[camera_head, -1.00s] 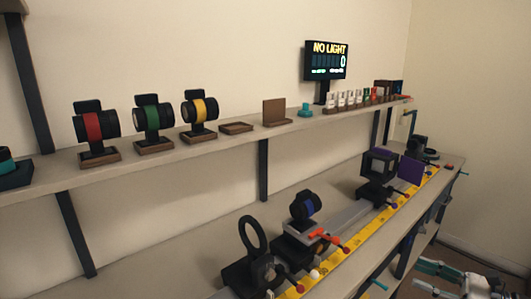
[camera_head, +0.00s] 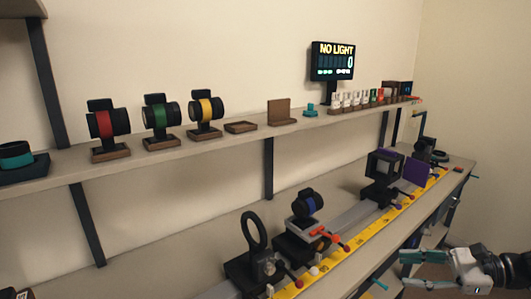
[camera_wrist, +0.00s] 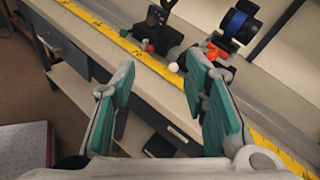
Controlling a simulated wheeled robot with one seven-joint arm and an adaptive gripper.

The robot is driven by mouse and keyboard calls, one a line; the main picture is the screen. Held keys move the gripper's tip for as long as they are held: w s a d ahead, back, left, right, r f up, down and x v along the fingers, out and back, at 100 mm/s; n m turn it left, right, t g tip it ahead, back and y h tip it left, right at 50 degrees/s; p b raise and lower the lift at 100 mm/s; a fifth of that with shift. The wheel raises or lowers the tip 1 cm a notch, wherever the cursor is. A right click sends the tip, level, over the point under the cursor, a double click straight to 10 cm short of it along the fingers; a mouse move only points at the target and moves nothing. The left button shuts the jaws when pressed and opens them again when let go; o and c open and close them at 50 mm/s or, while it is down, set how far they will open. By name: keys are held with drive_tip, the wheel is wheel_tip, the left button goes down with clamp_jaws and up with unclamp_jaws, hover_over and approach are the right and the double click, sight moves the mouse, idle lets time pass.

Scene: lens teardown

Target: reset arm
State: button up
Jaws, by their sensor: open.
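My gripper (camera_head: 405,270) is at the lower right in the head view, in front of the bench edge. It is open, with its two teal-padded fingers apart and nothing between them. In the wrist view my gripper (camera_wrist: 150,85) points at the bench's front edge and the yellow scale, touching nothing. The lens with a blue band (camera_head: 309,204) sits in its holder on the rail; it also shows in the wrist view (camera_wrist: 237,22). An empty ring holder (camera_head: 254,231) stands left of it on the bench.
The upper shelf (camera_head: 225,138) bears red (camera_head: 104,123), green (camera_head: 160,115) and yellow (camera_head: 204,107) banded lenses on stands, and a display (camera_head: 331,60) reading NO LIGHT. A yellow scale (camera_head: 365,231) runs along the bench. A square frame (camera_head: 382,167) stands further along. Drawers (camera_wrist: 60,40) lie below the bench.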

drive_tip(key=s+a+r+n+g+h, duration=0.3)
drive_tip(key=s+a+r+n+g, duration=0.15)
drive_tip(key=a, duration=0.25)
drive_tip(key=s+a+r+n+g+h, duration=0.3)
drive_tip(key=s+a+r+n, duration=0.15)
drive_tip(key=a+n, duration=0.2)
drive_tip(key=s+a+r+n+t+h+p, duration=0.1)
drive_tip(key=s+r+n+t+h, duration=0.1)
drive_tip(key=s+r+n+h, duration=0.1)
drive_tip(key=s+a+r+n+t+h+p, duration=0.1)
drive_tip(key=s+a+r+n+t+h, duration=0.1)
drive_tip(key=s, duration=0.6)
wheel_tip(320, 180, up, 2)
drive_tip(key=n+t+h, duration=0.1)
drive_tip(key=n+h, duration=0.1)
drive_tip(key=n, duration=0.1)
drive_tip(key=shift+a+r+n, duration=0.25)
drive_tip(key=shift+n, duration=0.15)
